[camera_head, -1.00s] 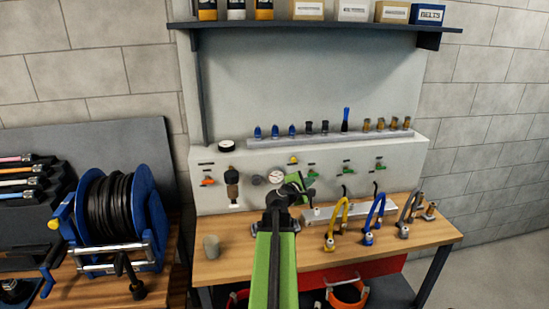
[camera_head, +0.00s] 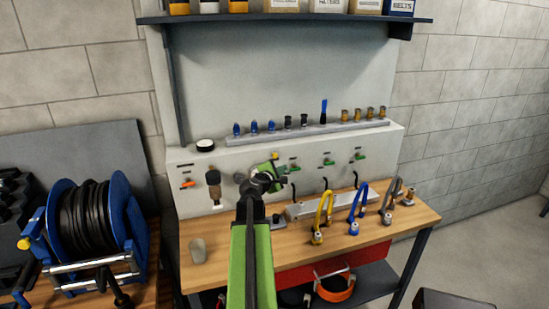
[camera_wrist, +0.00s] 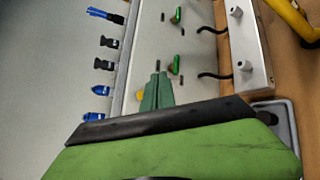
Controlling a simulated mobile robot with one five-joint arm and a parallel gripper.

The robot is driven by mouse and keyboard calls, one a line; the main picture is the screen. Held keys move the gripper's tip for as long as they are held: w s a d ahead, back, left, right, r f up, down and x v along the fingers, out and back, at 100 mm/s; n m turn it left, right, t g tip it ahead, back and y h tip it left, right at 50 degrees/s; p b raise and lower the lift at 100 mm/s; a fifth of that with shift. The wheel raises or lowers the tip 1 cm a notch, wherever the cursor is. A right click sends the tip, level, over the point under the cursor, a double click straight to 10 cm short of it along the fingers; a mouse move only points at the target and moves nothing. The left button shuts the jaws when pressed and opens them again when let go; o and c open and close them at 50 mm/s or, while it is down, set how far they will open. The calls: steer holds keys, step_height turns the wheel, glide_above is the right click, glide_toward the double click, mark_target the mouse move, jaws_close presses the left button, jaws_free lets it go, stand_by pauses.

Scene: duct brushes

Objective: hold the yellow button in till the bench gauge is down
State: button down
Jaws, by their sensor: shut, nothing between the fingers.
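The yellow button (camera_head: 275,155) sits on the upper part of the pale bench panel, just above my gripper (camera_head: 277,165) in the head view. In the wrist view the button (camera_wrist: 140,95) shows as a small yellow patch left of my green fingers (camera_wrist: 157,88), partly hidden by them. The fingers are together and empty. I cannot tell whether they touch the button or whether it is pressed in. The bench gauge is hidden behind my wrist in the head view, so its needle cannot be read.
Green-handled valves (camera_head: 328,161) and an orange-handled one (camera_head: 187,184) line the panel. Yellow (camera_head: 324,217), blue (camera_head: 357,214) and grey (camera_head: 391,203) hoses stand at the bench's right. A grey cup (camera_head: 197,250) stands front left. A blue hose reel (camera_head: 88,230) is at far left.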

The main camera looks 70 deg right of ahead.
mark_target(275, 155)
steer(key=w+d, duration=0.4)
steer(key=d, duration=0.1)
steer(key=shift+w+d, duration=0.15)
steer(key=shift+w, duration=0.05)
stand_by(1.0)
stand_by(0.8)
steer(key=shift+w+d, duration=0.25)
steer(key=shift+d, duration=0.05)
steer(key=shift+w+d, duration=0.35)
steer(key=shift+d, duration=0.1)
stand_by(2.3)
steer(key=shift+a, duration=0.1)
steer(key=shift+s+a, duration=0.55)
steer(key=shift+a, duration=0.15)
